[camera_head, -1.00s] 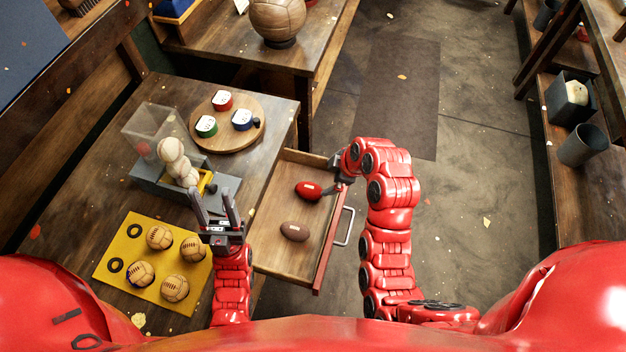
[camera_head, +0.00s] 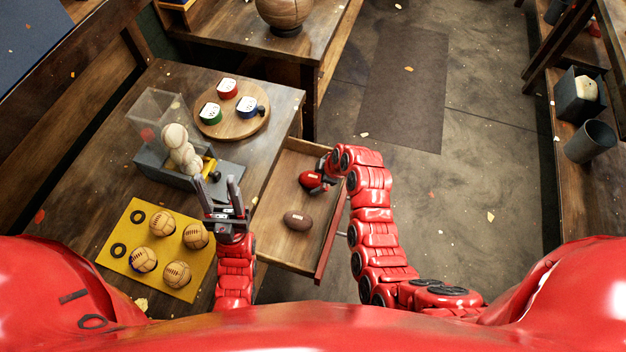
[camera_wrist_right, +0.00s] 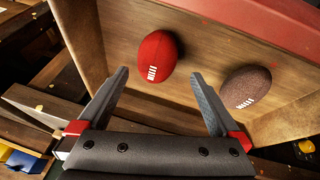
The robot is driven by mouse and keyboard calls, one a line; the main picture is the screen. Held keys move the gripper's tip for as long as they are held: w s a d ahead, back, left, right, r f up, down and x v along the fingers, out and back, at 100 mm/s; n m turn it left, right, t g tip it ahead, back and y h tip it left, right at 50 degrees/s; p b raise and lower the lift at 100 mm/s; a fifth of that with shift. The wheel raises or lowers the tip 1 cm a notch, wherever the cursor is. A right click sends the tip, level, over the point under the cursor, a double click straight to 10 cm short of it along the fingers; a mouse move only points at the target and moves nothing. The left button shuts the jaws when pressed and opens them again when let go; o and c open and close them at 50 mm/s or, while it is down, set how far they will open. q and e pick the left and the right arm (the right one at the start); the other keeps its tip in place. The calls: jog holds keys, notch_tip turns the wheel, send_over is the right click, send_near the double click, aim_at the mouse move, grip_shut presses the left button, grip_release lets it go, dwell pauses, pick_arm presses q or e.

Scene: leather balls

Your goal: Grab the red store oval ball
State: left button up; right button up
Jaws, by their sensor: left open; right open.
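The red oval ball (camera_head: 310,180) lies in the open wooden drawer (camera_head: 283,247), towards its far end. It also shows in the right wrist view (camera_wrist_right: 157,56), with white lacing, ahead of the fingers and between their lines. A brown oval ball (camera_head: 298,220) lies nearer in the same drawer, right of the red one in the wrist view (camera_wrist_right: 246,86). My right gripper (camera_head: 322,183) is over the drawer beside the red ball; its fingers (camera_wrist_right: 158,90) are open and empty. My left gripper (camera_head: 222,192) is open and empty above the table's right side.
A yellow board (camera_head: 118,266) with several tan balls lies on the table. A grey dispenser (camera_head: 150,172) with pale balls and a round wooden tray (camera_head: 232,127) with colored items stand behind. The drawer walls surround both oval balls.

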aim_at(316, 179)
jog(key=x, duration=0.2)
jog(key=b+x, duration=0.1)
jog(key=x, duration=0.1)
jog(key=shift+w+d+f, duration=0.15)
jog(key=shift+w+d, duration=0.05)
jog(key=shift+d, duration=0.05)
jog(key=shift+w+a+f, duration=0.15)
jog(key=shift+w+f, duration=0.05)
jog(key=shift+f, duration=0.05)
jog(key=shift+c, duration=0.2)
jog(key=shift+s, duration=0.1)
jog(key=c, duration=1.4)
jog(key=shift+o, duration=0.2)
jog(key=shift+r, duration=0.15)
